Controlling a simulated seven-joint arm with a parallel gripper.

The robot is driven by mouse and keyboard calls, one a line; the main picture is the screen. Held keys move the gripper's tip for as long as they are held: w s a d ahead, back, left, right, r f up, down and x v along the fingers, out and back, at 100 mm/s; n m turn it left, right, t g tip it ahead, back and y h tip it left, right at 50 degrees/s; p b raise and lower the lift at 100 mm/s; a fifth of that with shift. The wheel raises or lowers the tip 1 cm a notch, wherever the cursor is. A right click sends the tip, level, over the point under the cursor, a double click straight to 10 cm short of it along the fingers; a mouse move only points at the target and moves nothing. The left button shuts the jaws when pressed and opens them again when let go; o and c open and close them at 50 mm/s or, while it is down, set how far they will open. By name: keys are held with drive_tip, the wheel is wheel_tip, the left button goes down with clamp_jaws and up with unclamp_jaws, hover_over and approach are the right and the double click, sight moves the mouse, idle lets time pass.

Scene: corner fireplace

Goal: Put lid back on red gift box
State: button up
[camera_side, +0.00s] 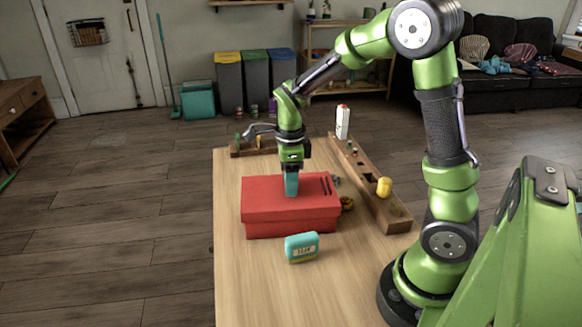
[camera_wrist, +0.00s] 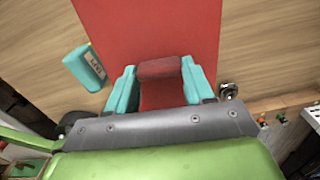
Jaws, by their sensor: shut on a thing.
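The red gift box (camera_side: 290,228) stands on the wooden table. Its red lid (camera_side: 262,190) lies level over the top of the box, and its rim shows as an edge along the front. I cannot tell whether the lid is fully seated. My gripper (camera_side: 291,193) points straight down at the lid's middle. In the wrist view, the teal fingers of my gripper (camera_wrist: 158,70) are shut on a dark red raised block, the lid's handle (camera_wrist: 162,88). The lid's flat top (camera_wrist: 150,30) fills the upper middle of that view. The box is hidden under the lid there.
A teal packet (camera_side: 302,247) lies in front of the box. A long wooden tray (camera_side: 398,212) with a yellow object (camera_side: 384,187) runs along the right. A white bottle (camera_side: 342,122) stands behind. Small dark items lie right of the box. The front left table is clear.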

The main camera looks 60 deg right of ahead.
drive_tip(key=shift+f, duration=0.65)
drive_tip(key=o, duration=1.1)
wheel_tip(320, 180, up, 17)
drive_tip(key=shift+f, duration=0.1)
